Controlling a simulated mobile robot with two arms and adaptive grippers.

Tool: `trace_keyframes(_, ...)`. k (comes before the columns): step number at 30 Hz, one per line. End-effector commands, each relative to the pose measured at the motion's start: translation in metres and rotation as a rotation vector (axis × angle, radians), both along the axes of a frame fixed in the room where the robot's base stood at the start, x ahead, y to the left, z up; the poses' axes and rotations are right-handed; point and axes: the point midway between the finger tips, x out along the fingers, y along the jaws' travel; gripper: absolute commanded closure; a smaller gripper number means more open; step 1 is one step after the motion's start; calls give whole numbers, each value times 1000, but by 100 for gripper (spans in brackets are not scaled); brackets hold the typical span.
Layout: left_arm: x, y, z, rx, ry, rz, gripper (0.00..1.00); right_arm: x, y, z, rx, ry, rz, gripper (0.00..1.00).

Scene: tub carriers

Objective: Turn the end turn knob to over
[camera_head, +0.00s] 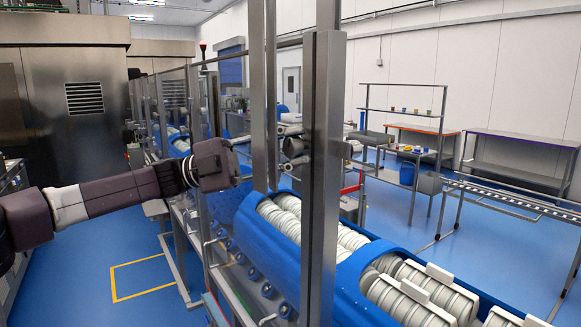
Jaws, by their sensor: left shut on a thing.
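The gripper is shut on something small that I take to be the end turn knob. My right gripper is out of view.
A wide steel post (323,200) stands close in front. Blue tubs (262,243) with rows of white discs run below the frame. A rack (405,112) with small coloured items and tables stand at the back right. Blue floor (85,255) is open at the left.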

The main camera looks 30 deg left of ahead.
Motion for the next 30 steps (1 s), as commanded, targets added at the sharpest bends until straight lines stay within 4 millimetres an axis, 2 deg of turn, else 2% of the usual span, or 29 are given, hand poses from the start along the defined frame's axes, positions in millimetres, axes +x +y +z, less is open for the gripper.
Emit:
trace_keyframes(1,-1,-1,-8,-41,16,-2,97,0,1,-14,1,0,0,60)
trace_keyframes(3,-1,-1,-8,-96,40,-2,97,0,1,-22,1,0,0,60)
trace_keyframes(12,-1,-1,-6,-278,118,-1,97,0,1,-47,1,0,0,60)
trace_keyframes(19,-1,-2,-4,-351,148,-1,97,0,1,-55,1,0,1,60)
trace_keyframes(30,0,-1,-2,-378,159,1,97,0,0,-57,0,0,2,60)
